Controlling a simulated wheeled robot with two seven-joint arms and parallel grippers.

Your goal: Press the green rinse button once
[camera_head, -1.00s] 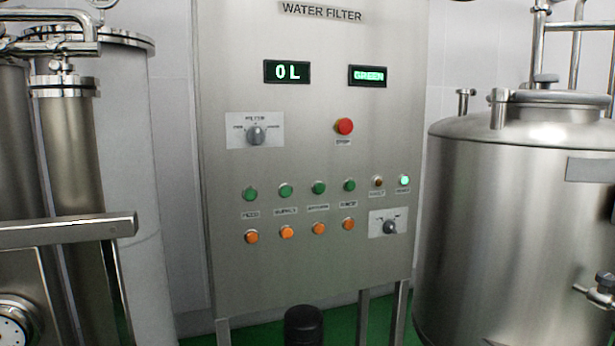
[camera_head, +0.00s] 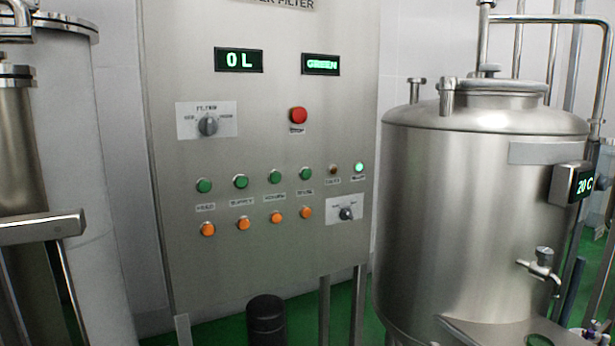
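The upright metal control panel (camera_head: 255,140) carries a row of green buttons. The rightmost green button (camera_head: 306,174) has a small blurred label under it that seems to read RINSE. The other green buttons are at its left (camera_head: 204,186), (camera_head: 240,181) and (camera_head: 275,177), with labels too blurred to read surely. An orange button (camera_head: 306,212) sits below the rightmost green one. To its right are a dark amber lamp (camera_head: 333,169) and a lit green lamp (camera_head: 359,167). Neither of my grippers is in view.
A red button (camera_head: 298,115), a selector knob (camera_head: 208,125), a lower knob (camera_head: 346,213) and displays reading 0 L (camera_head: 239,60) and GREEN (camera_head: 320,64) are on the panel. A steel tank (camera_head: 470,210) stands right. A black cylinder (camera_head: 266,320) stands below.

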